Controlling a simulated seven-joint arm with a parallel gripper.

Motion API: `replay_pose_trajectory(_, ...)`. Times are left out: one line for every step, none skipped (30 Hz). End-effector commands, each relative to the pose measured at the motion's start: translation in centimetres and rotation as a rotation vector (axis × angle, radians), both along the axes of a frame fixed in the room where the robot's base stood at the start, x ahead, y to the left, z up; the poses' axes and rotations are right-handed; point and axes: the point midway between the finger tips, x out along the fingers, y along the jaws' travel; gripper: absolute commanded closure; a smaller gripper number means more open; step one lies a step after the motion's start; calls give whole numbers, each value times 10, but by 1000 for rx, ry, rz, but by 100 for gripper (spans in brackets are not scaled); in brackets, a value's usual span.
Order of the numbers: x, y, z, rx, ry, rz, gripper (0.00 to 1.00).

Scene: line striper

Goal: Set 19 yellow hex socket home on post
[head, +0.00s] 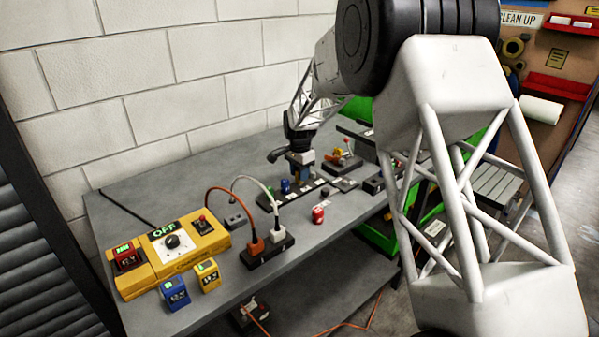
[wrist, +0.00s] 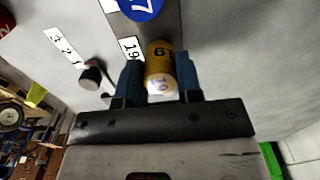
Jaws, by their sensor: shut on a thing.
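The yellow hex socket (wrist: 159,62), marked 19, sits between the two blue fingers of my gripper (wrist: 159,80) in the wrist view. The fingers are shut on its sides. A white label reading 19 (wrist: 130,48) lies on the dark rail (wrist: 172,22) beside the socket. In the head view my gripper (head: 300,172) points down over the rail (head: 268,200) on the bench. The post under the socket is hidden, so I cannot tell whether the socket is around it or above it.
A blue socket marked 17 (wrist: 140,8) stands on the rail close to the held one. A dark knob-like piece (wrist: 91,77) is to the left. A red socket (head: 318,215) stands on the bench in front. Cabled plugs (head: 268,243) and a yellow switch box (head: 178,243) are further left.

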Motion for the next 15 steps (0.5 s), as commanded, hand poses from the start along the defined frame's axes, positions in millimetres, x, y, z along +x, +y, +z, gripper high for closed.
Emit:
replay_pose_trajectory(0,0,-1,0,0,0,88)
replay_pose_trajectory(0,0,-1,0,0,0,88)
replay_pose_trajectory(0,0,-2,0,0,0,88)
replay_pose_trajectory(0,0,-3,0,0,0,88)
replay_pose_trajectory(0,0,-3,0,0,0,88)
replay_pose_trajectory(0,0,-4,0,0,0,88)
replay_pose_trajectory(0,0,-4,0,0,0,88)
replay_pose_trajectory(0,0,-5,0,0,0,88)
replay_pose_trajectory(0,0,-6,0,0,0,88)
replay_pose_trajectory(0,0,-6,0,0,0,88)
replay_pose_trajectory(0,0,-7,0,0,0,88)
replay_pose_trajectory(0,0,-7,0,0,0,88)
replay_pose_trajectory(0,0,-8,0,0,0,88)
replay_pose_trajectory(0,0,-8,0,0,0,88)
replay_pose_trajectory(0,0,-9,0,0,0,88)
